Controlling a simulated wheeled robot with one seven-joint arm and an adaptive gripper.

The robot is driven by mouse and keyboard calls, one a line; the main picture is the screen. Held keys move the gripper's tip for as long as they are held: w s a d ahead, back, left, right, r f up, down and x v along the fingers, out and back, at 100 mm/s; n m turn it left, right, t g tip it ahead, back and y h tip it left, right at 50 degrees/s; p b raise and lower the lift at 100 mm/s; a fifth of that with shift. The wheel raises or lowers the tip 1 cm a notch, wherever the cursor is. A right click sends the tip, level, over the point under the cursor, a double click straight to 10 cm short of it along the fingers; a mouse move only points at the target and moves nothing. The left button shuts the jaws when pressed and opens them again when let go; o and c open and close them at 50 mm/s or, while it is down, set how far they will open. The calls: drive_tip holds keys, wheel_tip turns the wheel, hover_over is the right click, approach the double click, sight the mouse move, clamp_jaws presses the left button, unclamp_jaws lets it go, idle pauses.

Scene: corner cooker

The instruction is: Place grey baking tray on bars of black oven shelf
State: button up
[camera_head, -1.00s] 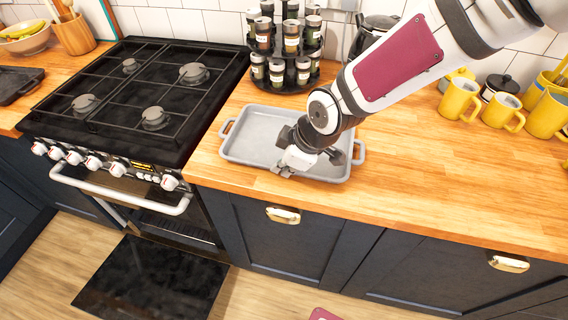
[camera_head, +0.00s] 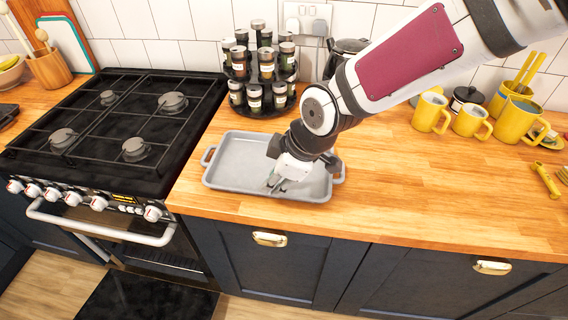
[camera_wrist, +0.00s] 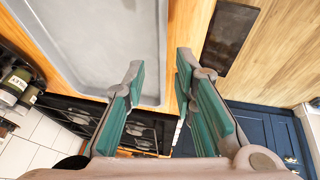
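The grey baking tray (camera_head: 236,158) lies flat on the wooden worktop, right of the cooker, with a handle at each short end. My gripper (camera_head: 275,184) is over the tray's front part and hides some of its right half. In the wrist view my gripper (camera_wrist: 160,85) is open, with green-padded fingers apart and nothing held. The tray's rim (camera_wrist: 165,60) appears between the fingers there; I cannot tell whether they touch it. The black cooker (camera_head: 120,125) stands at left, with a white front handle (camera_head: 100,228). I cannot make out the oven shelf bars.
A dark flat panel (camera_head: 150,298) lies low before the cooker; I cannot tell if it is an open door. A spice rack (camera_head: 262,70) stands behind the tray. Several yellow mugs (camera_head: 470,120) stand at back right.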

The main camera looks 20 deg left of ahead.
drive_tip(key=p+v, duration=0.1)
drive_tip(key=v, duration=0.5)
drive_tip(key=shift+d, duration=0.15)
